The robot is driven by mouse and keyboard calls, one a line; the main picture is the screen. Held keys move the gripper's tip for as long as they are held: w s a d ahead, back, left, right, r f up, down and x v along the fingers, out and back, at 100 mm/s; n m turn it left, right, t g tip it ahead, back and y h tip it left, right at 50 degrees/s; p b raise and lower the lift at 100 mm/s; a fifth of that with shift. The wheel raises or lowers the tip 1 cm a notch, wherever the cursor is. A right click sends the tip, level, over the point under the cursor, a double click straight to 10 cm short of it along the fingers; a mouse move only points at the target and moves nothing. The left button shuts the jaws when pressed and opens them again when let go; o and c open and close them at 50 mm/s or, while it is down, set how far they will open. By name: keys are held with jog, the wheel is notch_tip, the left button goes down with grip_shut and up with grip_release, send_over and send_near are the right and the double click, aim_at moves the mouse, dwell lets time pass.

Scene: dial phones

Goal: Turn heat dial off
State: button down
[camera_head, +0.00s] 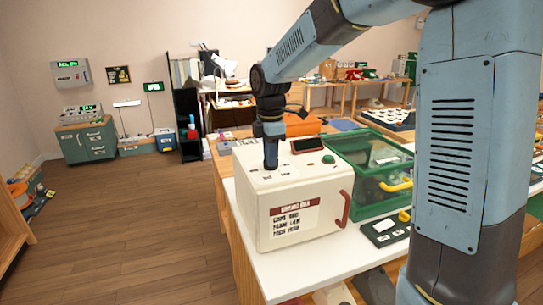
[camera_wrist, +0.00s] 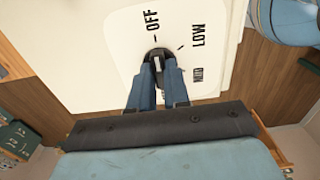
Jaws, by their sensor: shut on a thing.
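The heat dial (camera_wrist: 156,53) is a small dark knob with a pale grey part, on the cream top face of a box. The labels OFF (camera_wrist: 152,19), LOW (camera_wrist: 198,35) and MED (camera_wrist: 196,75) are printed around it. My gripper (camera_wrist: 159,72) points at this face and is shut on the dial, with a blue finger on each side. In the head view my gripper (camera_head: 271,163) reaches straight down onto the top of the cream box (camera_head: 290,215). The fingers hide part of the dial, and I cannot tell which label it points to.
The box has a red handle (camera_head: 345,208) and a dark red sign on its front. A green button (camera_head: 328,159) and a dark display (camera_head: 307,145) sit on its top. A green clear-sided case (camera_head: 370,165) stands close on the right. The white tabletop (camera_head: 330,265) is bare in front.

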jog(key=shift+w+d+r, duration=0.1)
jog(key=shift+w+d, duration=0.05)
jog(key=c, duration=1.4)
grip_release()
jog(key=o, duration=0.3)
notch_tip(320, 180, up, 14)
jog(key=shift+f, duration=0.25)
jog(key=s+d+f+m+t, duration=0.2)
jog(key=s+d+m, duration=0.7)
jog(key=s, duration=0.4)
jog(key=s+d+f+m+t, duration=0.3)
jog(key=s+d+m, duration=0.6)
jog(key=s+m, duration=0.3)
jog(key=shift+s+d+f+t, duration=0.15)
jog(key=shift+s+f+t, duration=0.15)
jog(key=shift+s, duration=0.15)
